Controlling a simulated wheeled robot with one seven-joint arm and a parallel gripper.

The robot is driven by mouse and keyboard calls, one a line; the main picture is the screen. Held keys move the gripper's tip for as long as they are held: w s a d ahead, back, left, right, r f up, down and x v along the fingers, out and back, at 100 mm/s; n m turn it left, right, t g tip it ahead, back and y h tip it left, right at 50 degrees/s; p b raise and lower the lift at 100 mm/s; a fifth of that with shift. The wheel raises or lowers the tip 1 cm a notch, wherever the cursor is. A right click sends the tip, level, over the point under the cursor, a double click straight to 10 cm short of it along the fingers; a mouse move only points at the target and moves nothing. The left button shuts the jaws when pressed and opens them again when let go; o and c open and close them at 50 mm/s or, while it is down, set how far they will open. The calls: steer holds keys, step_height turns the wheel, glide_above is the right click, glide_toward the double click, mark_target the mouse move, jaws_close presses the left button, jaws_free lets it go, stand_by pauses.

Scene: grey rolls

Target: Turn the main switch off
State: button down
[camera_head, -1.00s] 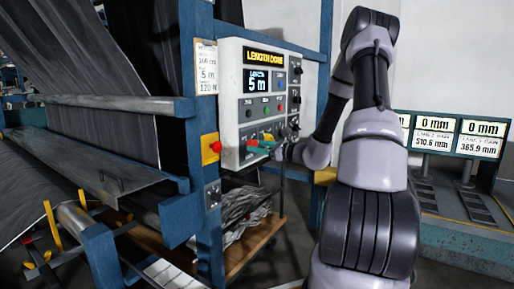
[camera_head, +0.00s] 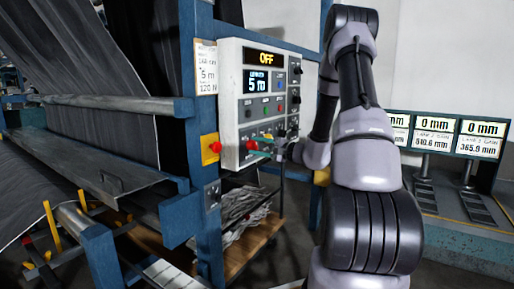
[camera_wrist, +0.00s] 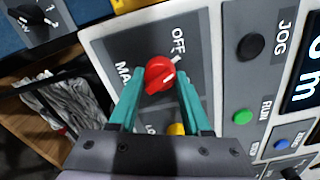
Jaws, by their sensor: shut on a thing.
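The main switch (camera_wrist: 160,75) is a red rotary knob on a dark plate, seen in the wrist view with the word OFF beside it. My gripper (camera_wrist: 160,84) has its teal fingers on either side of the knob, shut on it. In the head view my gripper (camera_head: 260,145) is at the lower edge of the grey control panel (camera_head: 233,85), and its fingers largely hide the knob. The panel's top display (camera_head: 265,58) reads OFF in yellow letters. The screen below it (camera_head: 257,81) shows a length of 5.
A red button on a yellow box (camera_head: 211,148) is on the blue post just left of the panel. Green (camera_wrist: 242,117) and black (camera_wrist: 250,46) buttons lie right of the knob in the wrist view. A yellow part (camera_wrist: 176,129) shows between the fingers.

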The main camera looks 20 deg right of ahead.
steer(key=shift+n, duration=1.9)
steer(key=shift+c, duration=1.8)
jaws_free()
steer(key=shift+d, duration=0.1)
steer(key=v, duration=1)
steer(key=shift+s+d, duration=0.2)
steer(key=shift+s, duration=0.15)
